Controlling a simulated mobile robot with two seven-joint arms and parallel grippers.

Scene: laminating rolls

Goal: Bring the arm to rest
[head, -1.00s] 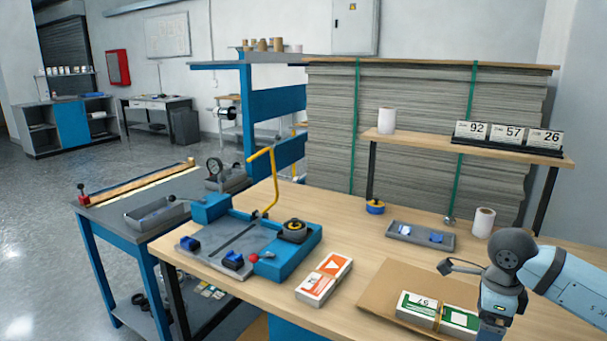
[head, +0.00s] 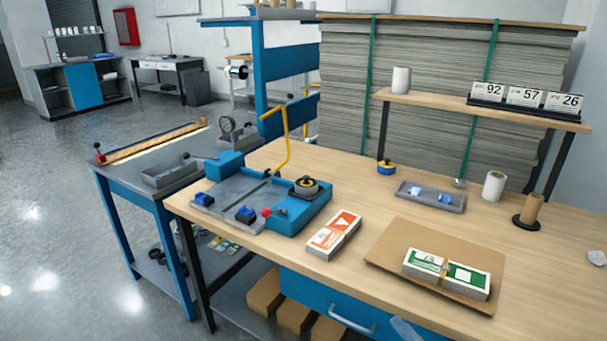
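Neither gripper shows in the head view now. A small pale blue piece (head: 405,329) at the bottom edge looks like part of my own arm; its gripper is out of frame. A green-and-white pack (head: 446,272) with a band around its middle lies on a brown cardboard sheet (head: 385,257) on the wooden table (head: 350,180). An orange-and-white pack (head: 334,235) lies flat to the left of the sheet, apart from it.
A blue machine with a yellow handle (head: 287,140) stands at the table's left. A grey tray (head: 432,197), a white roll (head: 494,186) and a brown roll on a black base (head: 527,210) stand behind. A shelf (head: 450,108) holds number cards. The table's right front is clear.

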